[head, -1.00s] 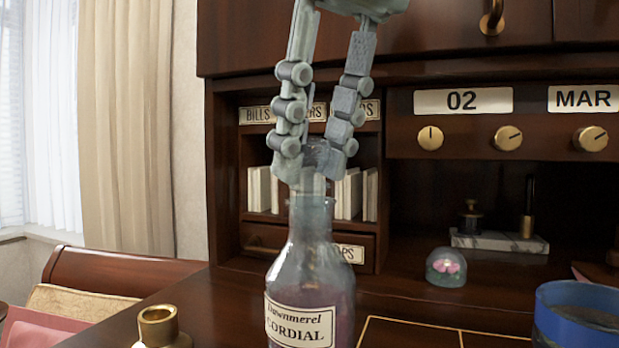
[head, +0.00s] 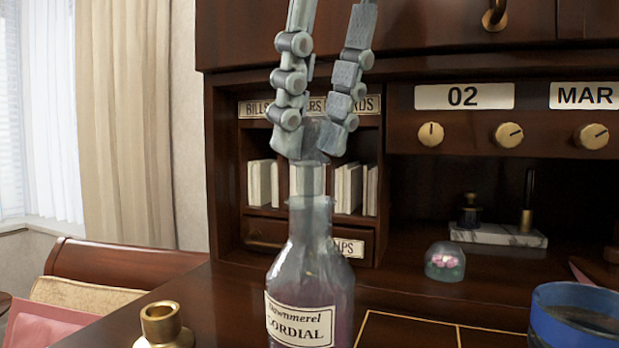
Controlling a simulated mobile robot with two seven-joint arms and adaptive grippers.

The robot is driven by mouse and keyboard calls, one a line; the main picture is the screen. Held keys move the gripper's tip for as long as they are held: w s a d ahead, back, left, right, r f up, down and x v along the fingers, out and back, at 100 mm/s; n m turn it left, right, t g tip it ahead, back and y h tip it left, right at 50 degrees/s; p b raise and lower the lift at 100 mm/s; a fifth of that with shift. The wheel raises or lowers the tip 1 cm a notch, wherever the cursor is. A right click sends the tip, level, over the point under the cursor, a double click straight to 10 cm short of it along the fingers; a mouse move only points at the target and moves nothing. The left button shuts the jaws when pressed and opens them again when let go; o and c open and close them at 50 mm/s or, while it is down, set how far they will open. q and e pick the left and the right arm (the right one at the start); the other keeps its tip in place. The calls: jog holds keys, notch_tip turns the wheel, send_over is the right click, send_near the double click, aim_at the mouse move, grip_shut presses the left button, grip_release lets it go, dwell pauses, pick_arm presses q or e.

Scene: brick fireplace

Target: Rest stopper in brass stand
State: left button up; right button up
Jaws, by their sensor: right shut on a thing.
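My right gripper (head: 317,146) reaches down from the top and is shut on the clear glass stopper (head: 308,180) by its knob. The knob is partly hidden between the fingertips. The stopper is upright, its lower end at or just above the mouth of the glass cordial bottle (head: 312,265); I cannot tell whether they touch. The bottle stands on the desk, labelled "Dawnmerel Cordial", with purplish liquid low in it. The brass stand (head: 161,324) is at the lower left, its round top open and empty, its base cut off by the frame. My left gripper is not in view.
A blue cup (head: 578,318) stands at the lower right. A small glass dome (head: 445,262) and a marble pen base (head: 497,235) are on the desk (head: 222,300) behind. Shelves with cards rise behind the bottle. The desk between bottle and brass stand is clear.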

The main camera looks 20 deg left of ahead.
jog(key=shift+r, duration=0.2)
jog(key=shift+r, duration=0.7)
dwell(1.4)
